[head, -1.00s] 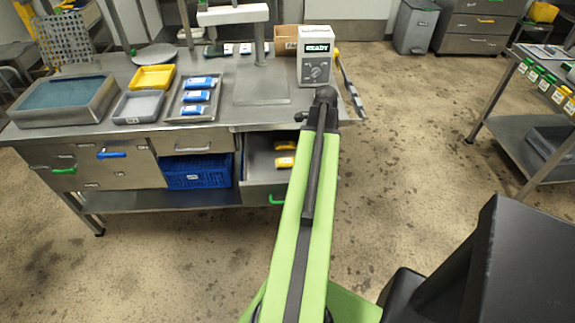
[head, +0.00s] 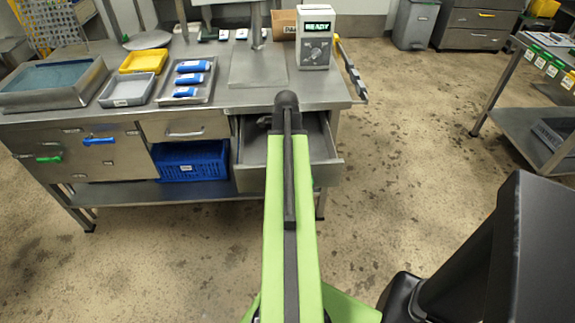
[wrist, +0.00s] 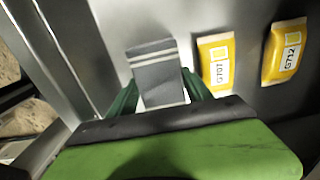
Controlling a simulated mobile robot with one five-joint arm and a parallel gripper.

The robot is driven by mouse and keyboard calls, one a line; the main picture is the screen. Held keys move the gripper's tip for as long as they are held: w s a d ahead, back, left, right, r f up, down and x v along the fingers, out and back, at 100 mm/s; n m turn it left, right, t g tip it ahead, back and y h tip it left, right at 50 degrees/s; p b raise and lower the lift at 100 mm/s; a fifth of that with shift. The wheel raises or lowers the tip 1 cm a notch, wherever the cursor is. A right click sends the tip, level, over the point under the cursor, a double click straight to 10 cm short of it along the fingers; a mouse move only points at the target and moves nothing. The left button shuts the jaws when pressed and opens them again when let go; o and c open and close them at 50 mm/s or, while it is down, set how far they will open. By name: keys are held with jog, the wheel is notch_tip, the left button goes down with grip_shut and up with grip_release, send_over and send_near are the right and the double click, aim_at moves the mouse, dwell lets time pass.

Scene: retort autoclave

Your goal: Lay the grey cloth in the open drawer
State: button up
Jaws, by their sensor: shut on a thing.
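The grey cloth (wrist: 157,72), with paler stripes across it, shows in the wrist view between the green fingers of my gripper (wrist: 160,92). My gripper is shut on it. The cloth is over the inside of the open drawer (head: 326,150); I cannot tell whether it touches the drawer floor (wrist: 232,14). In the wrist view, two yellow packets lie in the drawer to the right of the cloth, labelled G707 (wrist: 216,62) and G712 (wrist: 284,50). In the head view my arm hides the gripper, the cloth and the packets.
The drawer's side wall (wrist: 55,60) runs close left of the gripper in the wrist view. Above the drawer, the steel bench (head: 230,98) holds a READY box (head: 316,45) and a tray of blue packets (head: 165,94). A blue crate (head: 190,165) sits left of the drawer.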

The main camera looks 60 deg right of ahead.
jog(key=shift+f, duration=0.25)
jog(key=o, duration=1.5)
jog(key=shift+r, duration=0.1)
notch_tip(320, 180, up, 12)
jog(key=p, duration=1.2)
jog(key=shift+r+p, duration=0.2)
jog(key=shift+p, duration=0.1)
